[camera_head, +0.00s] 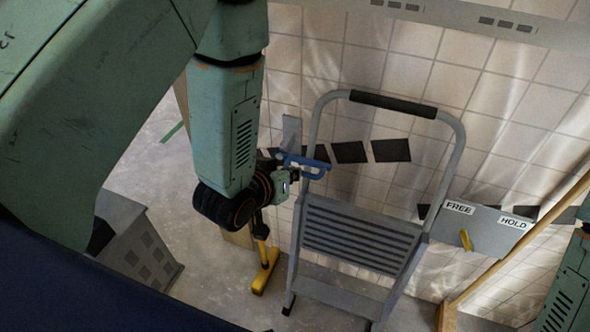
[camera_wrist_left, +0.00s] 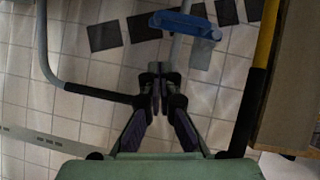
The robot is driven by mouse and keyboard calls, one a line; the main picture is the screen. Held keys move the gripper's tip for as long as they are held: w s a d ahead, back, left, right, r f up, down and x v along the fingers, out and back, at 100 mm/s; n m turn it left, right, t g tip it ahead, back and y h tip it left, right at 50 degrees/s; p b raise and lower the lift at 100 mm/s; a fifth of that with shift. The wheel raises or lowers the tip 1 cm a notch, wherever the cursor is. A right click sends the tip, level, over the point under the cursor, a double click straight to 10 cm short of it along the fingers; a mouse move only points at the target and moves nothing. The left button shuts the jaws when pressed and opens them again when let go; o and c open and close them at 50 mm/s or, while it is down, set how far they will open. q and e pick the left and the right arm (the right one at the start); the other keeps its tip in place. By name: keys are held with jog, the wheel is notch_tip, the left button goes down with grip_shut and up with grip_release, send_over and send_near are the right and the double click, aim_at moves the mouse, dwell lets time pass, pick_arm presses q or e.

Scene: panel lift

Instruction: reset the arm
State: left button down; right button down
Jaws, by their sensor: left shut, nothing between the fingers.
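My left arm comes in from the left in the head view and hangs down in front of the wall. My left gripper (camera_head: 281,183) is at its lower end, partly hidden by my wrist. In the left wrist view the two fingers (camera_wrist_left: 157,88) are together with nothing between them. A blue handle (camera_head: 304,164) is just beyond the gripper in the head view. In the wrist view the blue handle (camera_wrist_left: 186,24) lies past the fingertips, apart from them. Part of my right arm shows at the right edge; its gripper is out of the picture.
A grey stepladder (camera_head: 362,240) with a black top grip stands right of my left gripper. A grey FREE/HOLD panel (camera_head: 483,227) with a yellow lever (camera_head: 466,240) is farther right. A yellow-footed tool (camera_head: 265,272) stands below the gripper. A grey box (camera_head: 140,245) is at left.

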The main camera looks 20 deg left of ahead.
pick_arm(q)
jog(key=shift+w+a+f, duration=0.1)
dwell(0.3)
jog(key=shift+s, duration=0.2)
jog(key=s+a+f+g+b, duration=0.2)
jog(key=s+f+g, duration=0.1)
jog(key=s+f, duration=0.4)
jog(key=s+a+f+g+y+b, duration=0.1)
jog(key=s+f+g+b, duration=0.2)
jog(key=s+f, duration=0.5)
jog(key=s+a+f+g+b, duration=0.2)
jog(key=s+f+g, duration=0.3)
jog(key=s, duration=0.9)
notch_tip(320, 180, down, 3)
jog(key=shift+s+a+m+y+b, duration=0.3)
jog(key=shift+s+y, duration=0.1)
